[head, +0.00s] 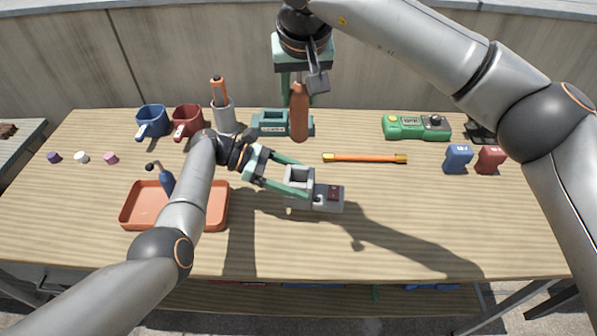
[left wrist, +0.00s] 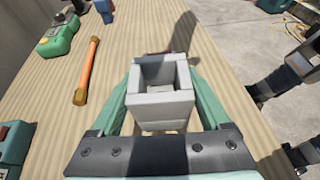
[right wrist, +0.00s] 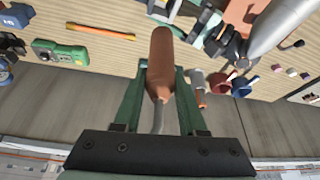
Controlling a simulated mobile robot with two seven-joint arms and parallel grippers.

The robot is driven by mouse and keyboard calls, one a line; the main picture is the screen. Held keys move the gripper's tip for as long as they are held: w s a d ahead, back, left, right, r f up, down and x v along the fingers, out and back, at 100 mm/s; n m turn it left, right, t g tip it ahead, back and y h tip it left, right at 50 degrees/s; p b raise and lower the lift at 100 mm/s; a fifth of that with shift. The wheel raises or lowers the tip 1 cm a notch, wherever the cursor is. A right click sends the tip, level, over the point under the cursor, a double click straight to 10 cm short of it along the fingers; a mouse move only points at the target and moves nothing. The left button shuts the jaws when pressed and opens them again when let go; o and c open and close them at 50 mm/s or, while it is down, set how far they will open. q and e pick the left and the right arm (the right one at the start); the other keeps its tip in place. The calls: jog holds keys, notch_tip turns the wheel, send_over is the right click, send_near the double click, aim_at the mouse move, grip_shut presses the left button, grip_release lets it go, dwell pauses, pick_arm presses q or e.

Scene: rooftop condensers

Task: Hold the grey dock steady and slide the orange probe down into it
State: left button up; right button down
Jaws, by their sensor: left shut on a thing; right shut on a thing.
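The grey dock (head: 299,176) has an open square socket and a boxy part with a red patch on its right. My left gripper (head: 291,180) is shut on the dock's socket part, low over the table. The left wrist view shows the socket (left wrist: 161,78) empty between the fingers. The orange probe (head: 299,115) hangs roughly upright from my right gripper (head: 300,88), which is shut on its upper part. In the head view it is above and behind the dock, apart from it. In the right wrist view the probe (right wrist: 161,50) has a grey cable at its near end.
A teal block (head: 270,123) stands behind the probe. A grey cup (head: 224,118) with an orange-handled tool, two mugs and a green meter (head: 416,127) line the back. An orange rod (head: 365,158) lies right of centre. An orange tray (head: 140,207) is at left. The front right is clear.

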aim_at(299, 141)
pick_arm(q)
jog(key=shift+f, duration=1.75)
jog(key=o, duration=1.5)
jog(key=shift+f, duration=0.1)
jog(key=shift+c, duration=0.3)
jog(key=c, duration=0.8)
pick_arm(e)
notch_tip(299, 141, down, 11)
jog(key=shift+f, duration=0.2)
